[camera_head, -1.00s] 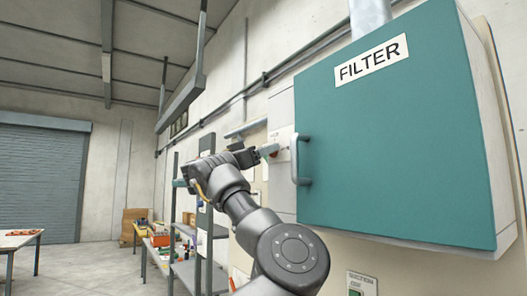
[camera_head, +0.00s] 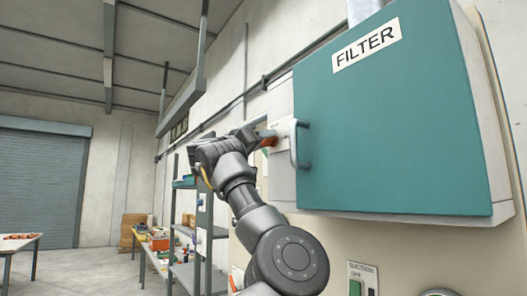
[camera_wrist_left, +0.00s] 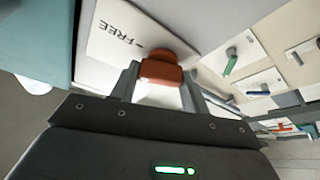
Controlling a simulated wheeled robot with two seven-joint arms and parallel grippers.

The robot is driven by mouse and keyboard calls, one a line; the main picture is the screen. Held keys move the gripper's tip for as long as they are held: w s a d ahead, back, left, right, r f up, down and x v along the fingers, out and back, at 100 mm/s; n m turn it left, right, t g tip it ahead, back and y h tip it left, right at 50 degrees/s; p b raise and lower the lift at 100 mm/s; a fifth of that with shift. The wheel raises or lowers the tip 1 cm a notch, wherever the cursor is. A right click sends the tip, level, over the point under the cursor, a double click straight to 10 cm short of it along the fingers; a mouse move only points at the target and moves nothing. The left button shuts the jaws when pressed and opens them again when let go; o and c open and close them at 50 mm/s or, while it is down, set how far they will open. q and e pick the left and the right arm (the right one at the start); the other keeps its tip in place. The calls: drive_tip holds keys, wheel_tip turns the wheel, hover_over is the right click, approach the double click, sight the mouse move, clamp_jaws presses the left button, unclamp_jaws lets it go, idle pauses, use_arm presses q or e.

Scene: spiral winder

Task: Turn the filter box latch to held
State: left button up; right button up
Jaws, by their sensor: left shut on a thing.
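The filter box (camera_head: 400,120) is a large teal cabinet on the wall at the right, with a grey bar handle (camera_head: 300,145) on its left edge. The latch is a red-brown knob (camera_head: 269,141) on a pale plate just left of that handle. In the left wrist view the latch (camera_wrist_left: 161,72) sits between the fingers in front of a plate (camera_wrist_left: 138,38) marked "FREE", which appears upside down. My left gripper (camera_head: 264,140) is shut on the latch, its fingers also showing in the left wrist view (camera_wrist_left: 160,85). My right gripper is not in view.
Below the box is a panel marked "SUCTION OFF" (camera_head: 362,278). A grey shelf rack (camera_head: 205,235) stands left of my arm. Several small levers on plates, one green (camera_wrist_left: 231,62), show in the left wrist view.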

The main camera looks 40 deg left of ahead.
use_arm(q)
drive_tip(key=shift+d+r+n+g+y+b, duration=0.1)
drive_tip(key=shift+n+g+y+b, duration=0.45)
drive_tip(key=shift+n, duration=2)
drive_tip(key=shift+a+f+n+g+y+b, duration=0.15)
drive_tip(key=shift+n+g+y, duration=0.75)
drive_tip(key=shift+n, duration=1.7)
drive_tip(key=shift+d+r+n+g+y+b, duration=0.15)
drive_tip(key=shift+n+g+y+b, duration=0.55)
drive_tip(key=shift+n, duration=1.85)
drive_tip(key=o, duration=1)
drive_tip(key=shift+s, duration=0.1)
